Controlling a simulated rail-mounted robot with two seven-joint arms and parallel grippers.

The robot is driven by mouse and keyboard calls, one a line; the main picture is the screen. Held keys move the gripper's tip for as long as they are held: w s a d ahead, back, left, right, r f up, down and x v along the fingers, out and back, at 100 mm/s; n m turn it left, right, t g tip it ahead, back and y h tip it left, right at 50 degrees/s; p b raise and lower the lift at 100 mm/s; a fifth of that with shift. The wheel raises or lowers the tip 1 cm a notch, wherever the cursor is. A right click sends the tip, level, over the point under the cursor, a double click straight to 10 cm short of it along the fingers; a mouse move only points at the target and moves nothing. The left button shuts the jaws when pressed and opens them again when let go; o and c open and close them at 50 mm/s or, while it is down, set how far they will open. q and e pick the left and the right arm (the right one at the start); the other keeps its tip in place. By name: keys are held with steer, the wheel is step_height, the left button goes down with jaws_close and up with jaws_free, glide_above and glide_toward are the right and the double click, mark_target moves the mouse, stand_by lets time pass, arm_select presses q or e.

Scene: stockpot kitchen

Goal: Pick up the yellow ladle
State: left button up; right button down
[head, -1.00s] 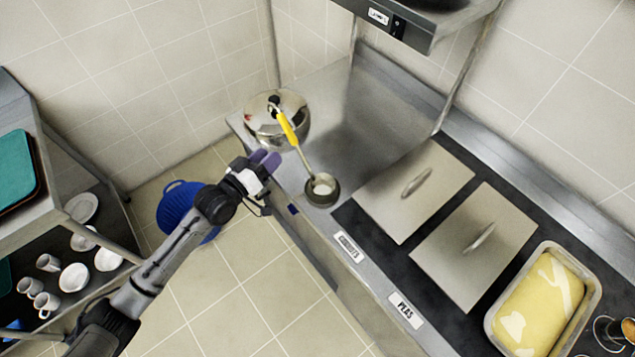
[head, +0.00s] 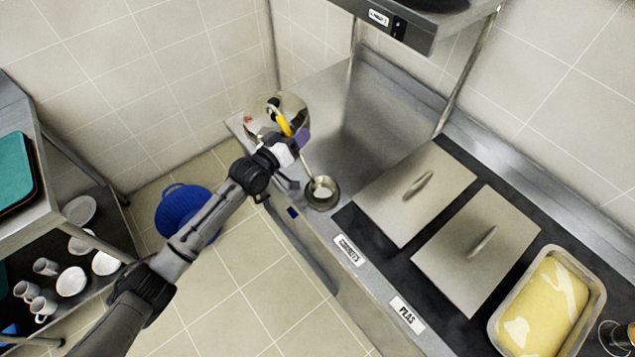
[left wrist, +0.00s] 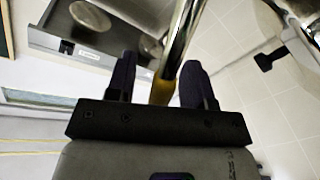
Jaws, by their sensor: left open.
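The yellow ladle (head: 285,124) leans with its yellow handle up and to the left, across the front of a shiny steel pot. In the left wrist view, the ladle's metal shaft and yellow section (left wrist: 163,90) run between the two open fingers (left wrist: 158,80), with space on both sides. My right gripper is not in view.
The steel pot (head: 262,112) stands on the counter's left end, behind the ladle. Two lidded pans (head: 412,190) and a tray of yellow food (head: 546,305) sit to the right. A shelf (head: 425,25) hangs above.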

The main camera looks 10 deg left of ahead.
arm_select(q)
steer(key=shift+w, duration=0.1)
steer(key=shift+c, duration=0.4)
jaws_close()
